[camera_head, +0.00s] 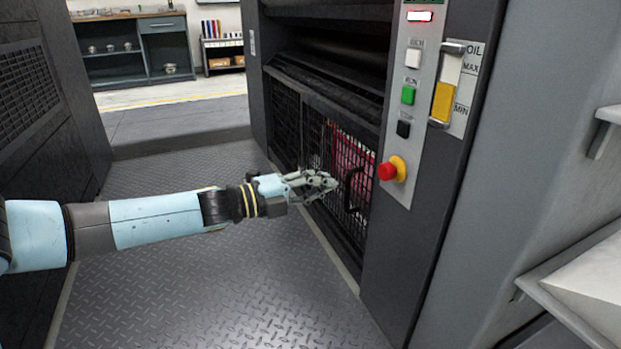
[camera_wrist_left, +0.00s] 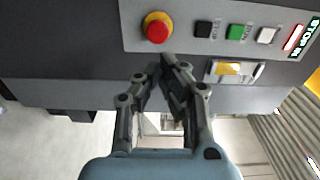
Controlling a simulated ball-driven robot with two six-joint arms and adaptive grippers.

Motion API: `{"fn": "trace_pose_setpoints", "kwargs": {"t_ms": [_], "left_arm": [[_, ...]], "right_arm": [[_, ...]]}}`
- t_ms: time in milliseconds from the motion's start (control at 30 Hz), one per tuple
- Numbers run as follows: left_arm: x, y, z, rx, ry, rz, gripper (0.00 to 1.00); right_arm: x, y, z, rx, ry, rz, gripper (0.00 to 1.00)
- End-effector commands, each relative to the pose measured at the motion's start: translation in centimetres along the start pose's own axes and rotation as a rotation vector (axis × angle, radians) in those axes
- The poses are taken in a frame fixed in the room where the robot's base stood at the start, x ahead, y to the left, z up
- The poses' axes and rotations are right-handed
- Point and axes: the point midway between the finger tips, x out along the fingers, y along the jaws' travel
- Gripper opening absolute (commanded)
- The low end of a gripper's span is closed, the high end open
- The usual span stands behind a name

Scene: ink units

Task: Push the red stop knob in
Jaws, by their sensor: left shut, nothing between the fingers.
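The red stop knob (camera_head: 387,171) sits on a yellow collar (camera_head: 399,168) low on the light grey control panel (camera_head: 396,190) of the press. It also shows in the left wrist view (camera_wrist_left: 157,31), above and a little left of my fingertips. My left gripper (camera_head: 330,182) is shut and empty, left of the knob in the head view and apart from it. In the left wrist view its fingers (camera_wrist_left: 163,66) come together near the panel's lower edge. How far the knob stands out cannot be told exactly. My right gripper is not in view.
Above the knob are a black button (camera_head: 403,129), a green button (camera_head: 408,95) and a white button (camera_head: 413,58). An oil gauge (camera_head: 446,90) is beside them. A mesh guard with a dark handle (camera_head: 353,190) is behind my gripper. The plate floor is clear.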

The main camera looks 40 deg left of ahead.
Motion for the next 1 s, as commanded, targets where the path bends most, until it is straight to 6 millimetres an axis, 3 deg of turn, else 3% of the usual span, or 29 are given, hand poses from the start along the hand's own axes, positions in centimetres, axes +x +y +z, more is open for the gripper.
{"fn": "trace_pose_setpoints", "kwargs": {"t_ms": [200, 833, 933, 1000], "left_arm": [[-1.8, -0.1, 0.0, 0.001, 0.000, -0.001, 0.00], [-2.0, 0.1, 0.0, -0.001, 0.000, 0.002, 0.00], [-2.9, 1.3, -0.7, -0.020, -0.004, 0.019, 0.00], [-3.9, 2.7, -2.3, -0.057, -0.009, 0.033, 0.00]], "right_arm": [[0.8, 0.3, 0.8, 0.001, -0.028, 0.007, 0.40], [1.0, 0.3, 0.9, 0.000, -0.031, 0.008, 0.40], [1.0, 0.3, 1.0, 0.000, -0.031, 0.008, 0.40], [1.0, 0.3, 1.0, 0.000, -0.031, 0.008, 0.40]]}}
